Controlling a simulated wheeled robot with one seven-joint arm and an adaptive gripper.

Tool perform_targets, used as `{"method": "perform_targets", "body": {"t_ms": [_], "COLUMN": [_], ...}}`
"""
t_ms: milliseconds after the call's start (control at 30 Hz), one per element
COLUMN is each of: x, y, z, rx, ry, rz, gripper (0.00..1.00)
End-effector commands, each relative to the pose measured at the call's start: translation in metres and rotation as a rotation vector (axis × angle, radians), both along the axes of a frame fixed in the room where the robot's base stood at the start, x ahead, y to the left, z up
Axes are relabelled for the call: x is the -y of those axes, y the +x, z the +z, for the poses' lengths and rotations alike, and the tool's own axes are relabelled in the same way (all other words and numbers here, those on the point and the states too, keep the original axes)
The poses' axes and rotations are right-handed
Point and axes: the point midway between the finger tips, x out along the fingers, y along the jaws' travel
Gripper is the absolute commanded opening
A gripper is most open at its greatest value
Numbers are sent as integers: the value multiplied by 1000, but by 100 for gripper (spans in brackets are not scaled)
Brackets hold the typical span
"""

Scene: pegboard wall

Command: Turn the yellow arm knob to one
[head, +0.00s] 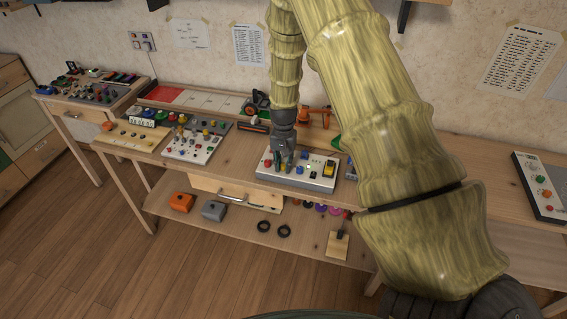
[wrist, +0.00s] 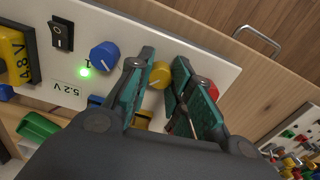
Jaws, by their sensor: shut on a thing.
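The white control panel (head: 325,186) lies on the workbench in the head view, and it fills much of the wrist view (wrist: 215,85). The yellow knob (wrist: 159,75) shows between the teal fingers of my gripper (wrist: 165,88) in the wrist view. My gripper is shut on this knob; the fingers hide parts of its sides. I cannot read the knob's pointer or its scale. In the head view my gripper (head: 283,158) reaches down onto the left part of the panel and hides the knob.
A blue knob (wrist: 104,56) is left of the fingers, with a lit green lamp (wrist: 85,72), a "5.2 V" label (wrist: 66,88) and a black rocker switch (wrist: 61,34). A red knob (wrist: 208,89) sits close behind the right finger. Another knob panel (head: 193,150) stands further left.

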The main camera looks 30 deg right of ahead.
Motion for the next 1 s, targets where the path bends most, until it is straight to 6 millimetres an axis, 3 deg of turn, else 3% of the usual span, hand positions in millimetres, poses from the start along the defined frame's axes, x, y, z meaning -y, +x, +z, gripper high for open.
{"method": "perform_targets", "body": {"t_ms": [767, 800, 900, 1000], "x": [1, 1, 0, 0], "y": [1, 1, 1, 0], "z": [1, 1, 1, 0], "rx": [2, 2, 2, 1], "ry": [-1, -1, -1, -1], "rz": [-98, -98, -98, -98], "gripper": [0, 26, 44, 44]}}
